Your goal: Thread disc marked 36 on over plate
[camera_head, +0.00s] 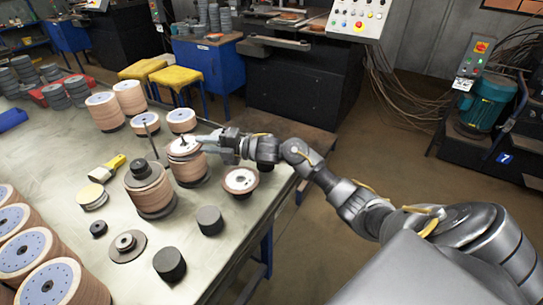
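My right gripper (203,145) reaches in from the right to the top of a stack of brown flap discs (187,170) near the table's right edge. Its fingertips are at the pale-faced disc (180,147) on top; whether they grip it is too small to tell. Another brown stack (150,187) stands in front and left, topped by a dark plate (141,170) with a thin rod (151,139) rising behind it. A single pale-faced disc (240,180) lies to the right of the gripper's stack. No number 36 is readable. My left gripper is not in view.
Dark cylinders (169,263) (210,220), a flat ring with a hub (127,244) and a yellow-handled tool (107,168) lie on the table (92,226). Large discs (50,280) line the left front. More stacks (105,110) stand behind. Yellow stools (177,77) are beyond.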

